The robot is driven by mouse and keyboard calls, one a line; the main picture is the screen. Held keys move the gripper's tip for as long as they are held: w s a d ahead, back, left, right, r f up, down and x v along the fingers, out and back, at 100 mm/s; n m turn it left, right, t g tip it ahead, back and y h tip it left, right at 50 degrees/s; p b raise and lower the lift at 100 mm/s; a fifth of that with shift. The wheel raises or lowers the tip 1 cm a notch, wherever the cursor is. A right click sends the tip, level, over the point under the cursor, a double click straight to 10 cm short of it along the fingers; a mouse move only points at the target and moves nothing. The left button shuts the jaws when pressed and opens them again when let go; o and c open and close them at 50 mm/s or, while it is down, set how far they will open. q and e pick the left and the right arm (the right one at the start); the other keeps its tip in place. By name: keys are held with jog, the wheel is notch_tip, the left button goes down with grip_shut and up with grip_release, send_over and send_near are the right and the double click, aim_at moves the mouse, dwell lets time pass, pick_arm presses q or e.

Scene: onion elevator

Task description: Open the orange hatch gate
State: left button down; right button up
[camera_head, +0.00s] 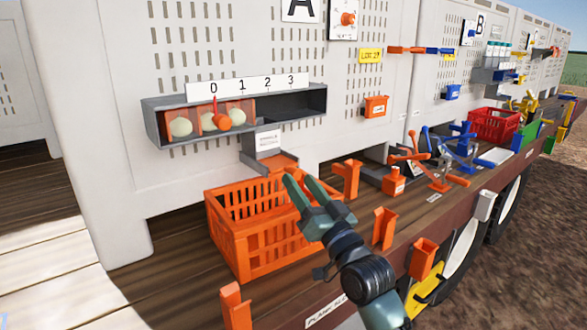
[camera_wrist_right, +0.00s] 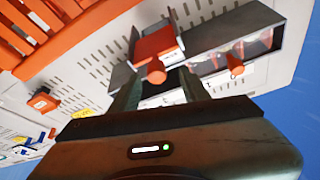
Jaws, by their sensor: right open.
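The orange hatch gate (camera_head: 279,163) is at the lower mouth of a grey chute (camera_head: 262,140) on the white wall, above an orange crate (camera_head: 228,240). In the right wrist view, the gate (camera_wrist_right: 155,44) appears as an orange plate with a round orange knob (camera_wrist_right: 156,73). My right gripper (camera_head: 300,181) is open and empty, in front of the chute and above the crate's right side. In the wrist view, its fingers (camera_wrist_right: 159,88) spread below the knob in the picture; I cannot tell the remaining distance. My left gripper is not in view.
Orange brackets (camera_head: 384,228) and an orange lever stand (camera_head: 438,172) are on the wooden deck to the right.

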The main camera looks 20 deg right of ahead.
aim_at(297, 177)
jog(key=x, duration=0.3)
jog(key=shift+w+f+p, duration=0.1)
jog(key=shift+p, duration=0.2)
jog(key=shift+w, duration=0.6)
jog(key=c, duration=1)
grip_shut()
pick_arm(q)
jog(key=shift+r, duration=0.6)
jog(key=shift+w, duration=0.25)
